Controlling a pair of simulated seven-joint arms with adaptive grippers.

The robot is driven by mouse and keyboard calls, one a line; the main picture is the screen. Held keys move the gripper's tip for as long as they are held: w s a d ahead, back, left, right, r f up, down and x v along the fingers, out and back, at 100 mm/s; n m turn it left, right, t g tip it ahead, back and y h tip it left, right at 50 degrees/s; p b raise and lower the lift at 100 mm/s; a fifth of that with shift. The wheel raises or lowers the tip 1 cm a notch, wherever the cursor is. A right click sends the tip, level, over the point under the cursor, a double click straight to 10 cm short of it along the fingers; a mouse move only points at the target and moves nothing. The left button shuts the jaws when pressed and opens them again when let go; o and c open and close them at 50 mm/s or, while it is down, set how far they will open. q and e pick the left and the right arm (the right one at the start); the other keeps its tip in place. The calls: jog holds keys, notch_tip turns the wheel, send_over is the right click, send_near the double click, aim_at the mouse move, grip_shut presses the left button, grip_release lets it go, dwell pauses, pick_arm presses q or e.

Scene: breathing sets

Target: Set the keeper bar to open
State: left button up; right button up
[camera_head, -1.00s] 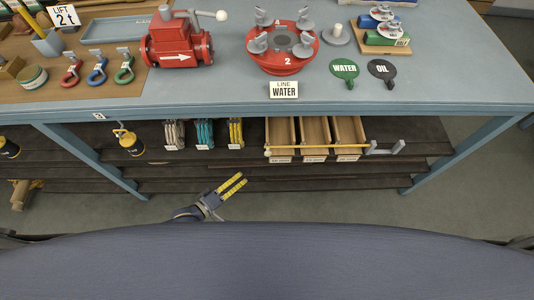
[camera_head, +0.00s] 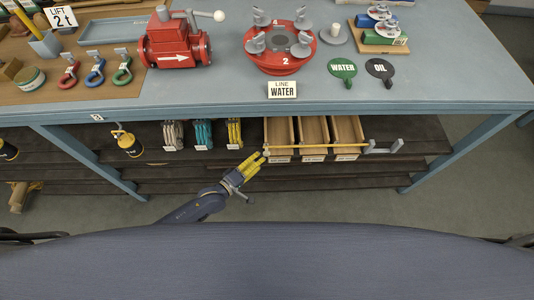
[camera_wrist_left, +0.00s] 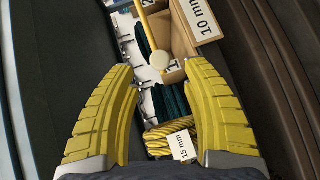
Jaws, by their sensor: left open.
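The keeper bar (camera_head: 315,146) is a thin yellow rod lying across the fronts of three wooden bins on the shelf under the bench. Its right end meets a grey bracket (camera_head: 384,147). Its left end has a pale round knob, which shows in the left wrist view (camera_wrist_left: 160,61) with a short length of yellow rod. My left gripper (camera_head: 257,159) is open, with its yellow fingertips close to the knob end. In the left wrist view the fingers (camera_wrist_left: 160,70) stand on either side of the knob, with gaps. Contact is not visible. My right gripper is not in view.
The wooden bins (camera_head: 312,130) carry labels. Yellow (camera_head: 234,133), teal (camera_head: 203,135) and grey coils hang left of them. The bench edge (camera_head: 200,111) overhangs the shelf. A red valve and red turret stand on the bench top. Floor in front is clear.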

aim_at(266, 155)
pick_arm(q)
jog(key=shift+x, duration=3.05)
jog(key=shift+s, duration=0.1)
grip_shut()
